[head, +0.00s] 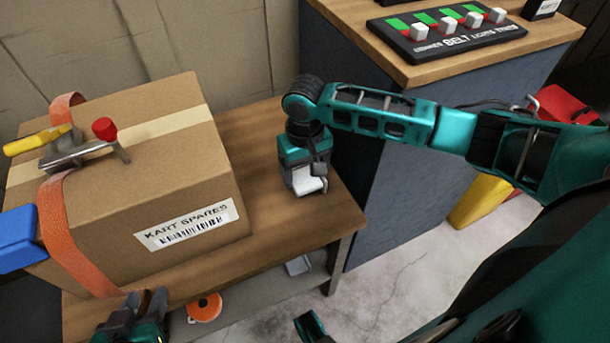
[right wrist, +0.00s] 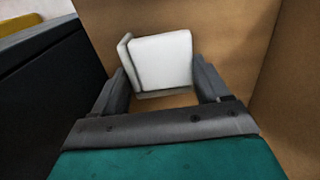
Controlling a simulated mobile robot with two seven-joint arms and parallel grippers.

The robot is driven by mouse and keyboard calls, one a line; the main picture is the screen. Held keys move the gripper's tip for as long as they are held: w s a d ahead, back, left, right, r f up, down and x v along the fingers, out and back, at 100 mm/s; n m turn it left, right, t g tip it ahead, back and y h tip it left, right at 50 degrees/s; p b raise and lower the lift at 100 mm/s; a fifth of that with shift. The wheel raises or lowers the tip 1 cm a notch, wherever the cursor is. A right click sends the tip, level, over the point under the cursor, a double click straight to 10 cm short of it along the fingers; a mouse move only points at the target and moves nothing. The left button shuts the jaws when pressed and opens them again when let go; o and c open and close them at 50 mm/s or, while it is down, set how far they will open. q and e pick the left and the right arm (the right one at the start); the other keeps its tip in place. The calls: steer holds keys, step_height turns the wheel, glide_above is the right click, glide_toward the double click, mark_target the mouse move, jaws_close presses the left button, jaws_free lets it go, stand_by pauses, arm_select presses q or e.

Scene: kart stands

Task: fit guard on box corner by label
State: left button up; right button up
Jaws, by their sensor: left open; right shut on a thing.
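A cardboard box (head: 85,215) stands on the wooden bench (head: 262,135), with a white KART SPARES barcode label (head: 188,225) low on its near face, close to the right corner. An orange strap (head: 62,230) runs over the box through a metal tensioner (head: 80,152) with a yellow handle and red knob. My right gripper (head: 310,182) is shut on a white guard (right wrist: 162,62), to the right of the box and apart from it, low over the bench. The guard also shows in the head view (head: 306,184). My left gripper (head: 140,303) is open and empty near the bench's front edge, below the strap.
A blue block (head: 17,240) is at the box's left side. A dark grey cabinet (head: 400,165) stands right of the bench, with a switch panel (head: 445,35) on top. An orange roll (head: 204,307) lies beneath the bench. Bare bench lies between box and cabinet.

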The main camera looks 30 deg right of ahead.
steer(key=shift+f, duration=0.1)
steer(key=o, duration=1)
